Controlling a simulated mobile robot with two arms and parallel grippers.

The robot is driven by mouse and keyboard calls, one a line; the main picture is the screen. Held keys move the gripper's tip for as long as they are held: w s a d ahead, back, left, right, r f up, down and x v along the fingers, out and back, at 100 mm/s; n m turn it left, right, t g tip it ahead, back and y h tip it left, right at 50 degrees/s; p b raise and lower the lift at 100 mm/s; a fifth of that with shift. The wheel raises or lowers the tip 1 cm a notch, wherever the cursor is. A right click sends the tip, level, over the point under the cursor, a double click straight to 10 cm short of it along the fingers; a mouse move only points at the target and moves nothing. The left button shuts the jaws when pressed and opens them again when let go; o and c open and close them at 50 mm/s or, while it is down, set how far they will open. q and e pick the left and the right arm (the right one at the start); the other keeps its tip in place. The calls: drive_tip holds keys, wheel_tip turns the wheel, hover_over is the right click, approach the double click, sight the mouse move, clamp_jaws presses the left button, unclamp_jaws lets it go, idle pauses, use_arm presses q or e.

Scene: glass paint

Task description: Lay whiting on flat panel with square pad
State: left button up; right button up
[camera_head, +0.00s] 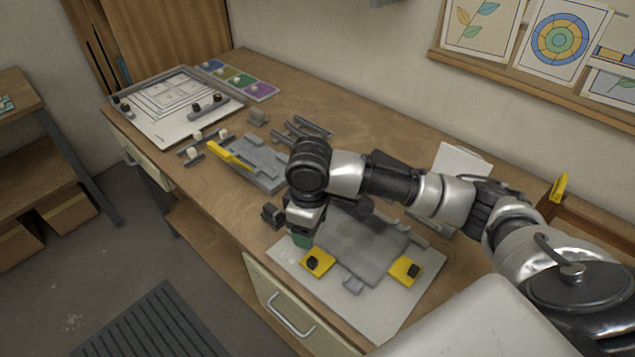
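A flat grey panel (362,246) lies on a pale board (388,315) near the table's front edge. Yellow clamps with black knobs hold it at its front left (318,262) and front right (406,270). My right arm comes in from the right and reaches over the panel. My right gripper (303,226) points down at the panel's left end. A green block (301,241), seemingly the square pad, is at its tip, and the gripper seems shut on it. The arm hides the panel's back part, and the fingertips are mostly hidden. My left gripper is not in view.
A grey tray (262,165) with a yellow-handled tool (229,155) lies left of the arm. Farther back are a white board with a framed panel (170,110) and coloured swatches (243,80). Small blocks and a dark item (271,214) lie nearby. The back middle of the table (330,95) is clear.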

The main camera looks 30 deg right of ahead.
drive_tip(key=w+d+n+p, duration=0.1)
drive_tip(key=w+d+n, duration=0.1)
drive_tip(key=w+n, duration=0.1)
drive_tip(key=w+d+f+n+p, duration=0.1)
drive_tip(key=w+n+p, duration=0.1)
drive_tip(key=n, duration=0.4)
drive_tip(key=w+d+f+n+p, duration=0.1)
drive_tip(key=w+d+n, duration=0.1)
drive_tip(key=w+n, duration=0.2)
drive_tip(key=shift+d+f+n+p, duration=0.1)
drive_tip(key=shift+d+n+p, duration=0.2)
drive_tip(key=shift+n, duration=0.2)
wheel_tip(320, 180, down, 3)
drive_tip(key=b, duration=0.3)
